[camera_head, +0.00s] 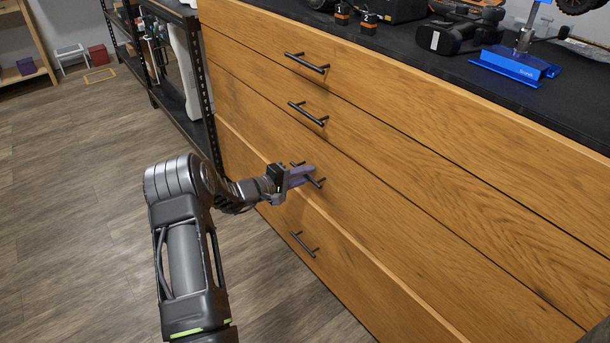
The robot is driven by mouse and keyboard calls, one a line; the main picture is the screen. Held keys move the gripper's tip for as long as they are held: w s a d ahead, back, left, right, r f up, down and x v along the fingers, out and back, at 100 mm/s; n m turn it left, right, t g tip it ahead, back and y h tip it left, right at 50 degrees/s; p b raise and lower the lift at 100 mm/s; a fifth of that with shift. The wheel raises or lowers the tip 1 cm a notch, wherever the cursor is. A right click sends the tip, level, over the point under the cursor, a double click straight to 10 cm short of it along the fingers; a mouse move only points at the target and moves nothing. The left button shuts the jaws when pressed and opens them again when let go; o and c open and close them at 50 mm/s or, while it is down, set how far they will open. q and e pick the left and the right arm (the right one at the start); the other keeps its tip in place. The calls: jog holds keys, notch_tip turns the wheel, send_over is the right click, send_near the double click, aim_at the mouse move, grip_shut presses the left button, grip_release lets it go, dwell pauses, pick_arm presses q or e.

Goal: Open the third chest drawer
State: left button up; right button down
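The wooden chest (430,190) has drawers stacked one above another, each with a dark bar handle. The third drawer's handle (318,182) is partly hidden by my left gripper (303,175). Its purple fingers reach the middle of that handle and overlap it in the picture. I cannot tell whether they are closed on the bar or only around it. The third drawer front (370,235) looks about level with the drawer above. My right gripper is not in view.
Handles of the first (307,63), second (308,114) and fourth (303,244) drawers are clear. A pale strip runs below the third drawer. The black top (430,70) bears a blue stand (515,66) and other items. A black shelf rack (180,95) stands left. The floor (70,220) is open.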

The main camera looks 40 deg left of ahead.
pick_arm(q)
grip_shut()
dwell(1.3)
